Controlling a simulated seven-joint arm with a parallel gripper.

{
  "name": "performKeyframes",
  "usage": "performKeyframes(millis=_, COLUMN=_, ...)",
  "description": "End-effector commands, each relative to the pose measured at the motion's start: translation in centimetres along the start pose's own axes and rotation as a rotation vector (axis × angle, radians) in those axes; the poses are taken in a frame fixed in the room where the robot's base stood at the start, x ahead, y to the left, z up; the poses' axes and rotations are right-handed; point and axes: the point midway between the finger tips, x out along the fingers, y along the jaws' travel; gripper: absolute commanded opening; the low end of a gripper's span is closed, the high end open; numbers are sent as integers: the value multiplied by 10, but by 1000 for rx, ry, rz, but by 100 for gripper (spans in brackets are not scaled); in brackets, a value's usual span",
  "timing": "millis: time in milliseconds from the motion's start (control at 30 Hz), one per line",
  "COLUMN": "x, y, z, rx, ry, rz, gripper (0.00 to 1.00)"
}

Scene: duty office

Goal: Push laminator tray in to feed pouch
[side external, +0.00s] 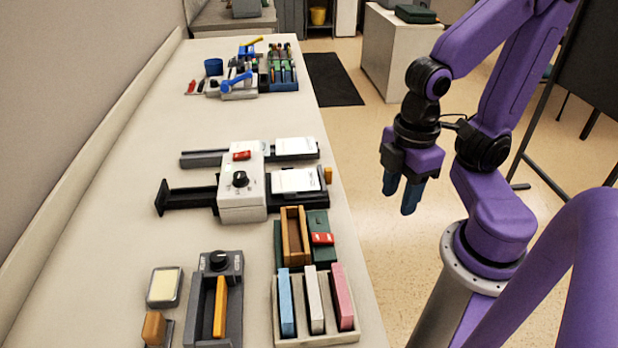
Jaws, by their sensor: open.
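The laminator (242,198) is a white box with a black knob and a red switch on top, standing on the long table. A black tray (318,200) sticks out on its right side and bears a white pouch (297,180). A second white sheet (296,147) lies on a grey tray just behind it. Black and grey rails extend from the laminator's left side. My gripper (400,199) is open and empty, fingers down. In the picture it is to the right of the tray, beyond the table's edge, apart from everything.
In front of the laminator are a green holder (319,222) with a wooden block and red piece, a rack (316,338) with coloured blocks, and a dark grey device (219,263). More items, including a blue cup (213,66), stand at the far end. The table's left strip is clear.

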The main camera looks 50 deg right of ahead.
Motion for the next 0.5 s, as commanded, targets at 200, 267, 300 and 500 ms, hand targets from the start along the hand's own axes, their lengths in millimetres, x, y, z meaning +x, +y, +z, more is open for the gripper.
performKeyframes(millis=200, x=-14, y=31, z=-21, rx=57, ry=-2, rz=4, gripper=45)
performKeyframes(millis=267, x=-19, y=45, z=-27, rx=80, ry=-6, rz=6, gripper=45)
performKeyframes(millis=300, x=-23, y=55, z=-31, rx=94, ry=-6, rz=7, gripper=45)
performKeyframes(millis=500, x=-42, y=108, z=-43, rx=164, ry=-14, rz=9, gripper=45)
